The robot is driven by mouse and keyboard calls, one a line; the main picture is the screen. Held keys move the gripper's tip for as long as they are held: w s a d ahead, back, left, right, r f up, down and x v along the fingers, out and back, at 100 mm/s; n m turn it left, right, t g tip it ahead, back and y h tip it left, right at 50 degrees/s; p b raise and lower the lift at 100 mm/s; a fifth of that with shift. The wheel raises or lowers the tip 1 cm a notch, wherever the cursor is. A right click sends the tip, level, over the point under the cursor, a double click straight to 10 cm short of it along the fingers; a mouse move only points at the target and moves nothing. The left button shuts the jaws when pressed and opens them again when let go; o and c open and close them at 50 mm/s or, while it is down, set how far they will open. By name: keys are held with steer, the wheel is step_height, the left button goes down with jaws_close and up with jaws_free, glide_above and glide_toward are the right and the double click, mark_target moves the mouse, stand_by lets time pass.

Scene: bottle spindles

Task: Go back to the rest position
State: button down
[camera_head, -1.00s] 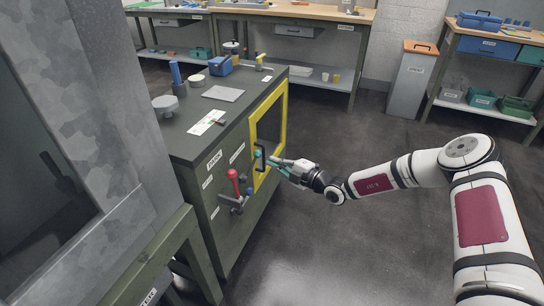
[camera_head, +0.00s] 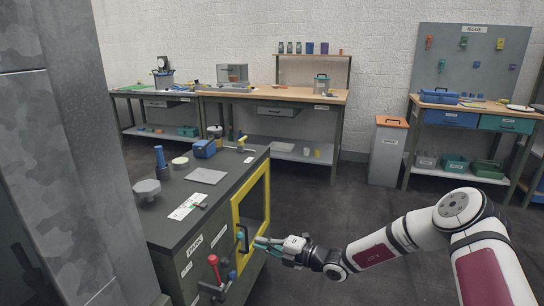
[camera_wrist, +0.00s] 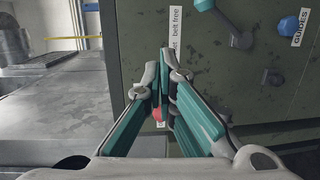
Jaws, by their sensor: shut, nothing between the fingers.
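My gripper (camera_head: 258,241) has teal finger pads and is shut and empty. In the head view it is beside the black handle (camera_head: 242,239) of the yellow-framed door (camera_head: 236,210) on the dark green cabinet (camera_head: 186,262); I cannot tell whether they touch. In the wrist view my gripper (camera_wrist: 166,74) points towards a green panel (camera_wrist: 240,75) with labels. A small red thing (camera_wrist: 158,114) shows partly behind the fingers. My arm reaches in from the lower right.
A red-knobbed lever (camera_head: 213,262) stands out from the cabinet front, left of my gripper. A grey metal column (camera_head: 85,130) fills the left side. Benches (camera_head: 275,96) line the back wall, with a grey bin (camera_head: 387,155) at the right. Dark floor (camera_head: 330,205) is clear behind my arm.

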steer(key=s+d+r+n+g+h, duration=0.2)
steer(key=s+r+n+g+h, duration=0.5)
steer(key=s+r+n, duration=1.45)
steer(key=s+d+r+n+h, duration=0.2)
steer(key=s+d+n+h, duration=0.2)
steer(key=s+d+n, duration=0.8)
steer(key=s+d+r+n+h, duration=0.35)
steer(key=s+d+n, duration=0.45)
steer(key=s, duration=0.8)
step_height(320, 180, up, 17)
steer(key=t+p, duration=0.3)
steer(key=p, duration=1.3)
steer(key=shift+s+d+r, duration=0.15)
steer(key=shift+s+d, duration=0.05)
